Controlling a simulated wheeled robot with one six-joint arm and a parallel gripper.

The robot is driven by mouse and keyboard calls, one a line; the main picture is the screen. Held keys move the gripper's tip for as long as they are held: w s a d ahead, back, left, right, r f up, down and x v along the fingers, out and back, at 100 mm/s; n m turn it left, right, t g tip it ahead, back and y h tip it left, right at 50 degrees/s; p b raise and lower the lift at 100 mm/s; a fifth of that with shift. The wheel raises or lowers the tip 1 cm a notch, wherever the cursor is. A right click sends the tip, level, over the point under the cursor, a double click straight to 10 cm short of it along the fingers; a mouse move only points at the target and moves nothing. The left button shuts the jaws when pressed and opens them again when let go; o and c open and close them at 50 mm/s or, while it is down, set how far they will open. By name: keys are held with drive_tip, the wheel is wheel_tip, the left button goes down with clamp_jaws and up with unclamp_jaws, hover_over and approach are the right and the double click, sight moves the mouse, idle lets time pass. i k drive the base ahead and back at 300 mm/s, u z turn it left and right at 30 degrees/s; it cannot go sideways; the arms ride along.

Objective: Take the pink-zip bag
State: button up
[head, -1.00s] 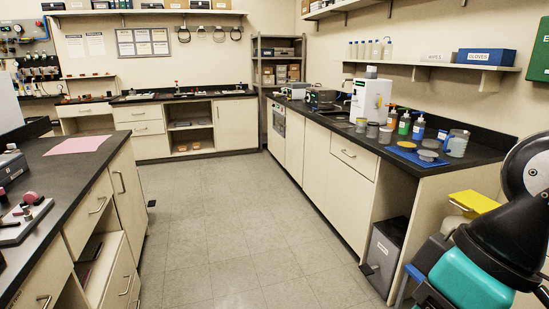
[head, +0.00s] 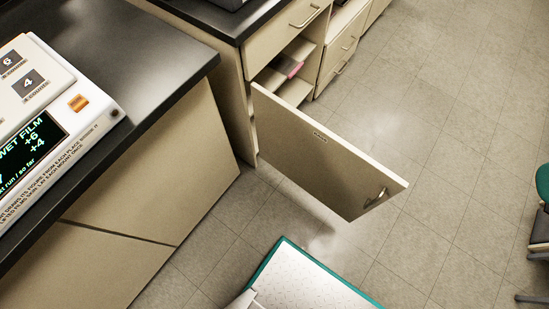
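A small pink item (head: 294,69) lies on a shelf inside the open cabinet (head: 250,70), at the upper middle of the head view. Only a narrow part of it shows, next to something dark, and I cannot tell whether it is the pink-zip bag. The cabinet's door (head: 325,150) stands swung open into the aisle, hiding the lower part of the inside. My gripper is not in view.
A device with a green-lettered screen (head: 32,148) stands on the dark counter (head: 150,65) at left. Grey floor (head: 440,190) is clear right of the open door. Part of a chair (head: 540,240) shows at the right edge.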

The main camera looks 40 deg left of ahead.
sight(285, 64)
drive_tip(key=u, duration=0.8)
drive_tip(key=k, duration=0.35)
drive_tip(key=u, duration=0.2)
drive_tip(key=i, duration=0.4)
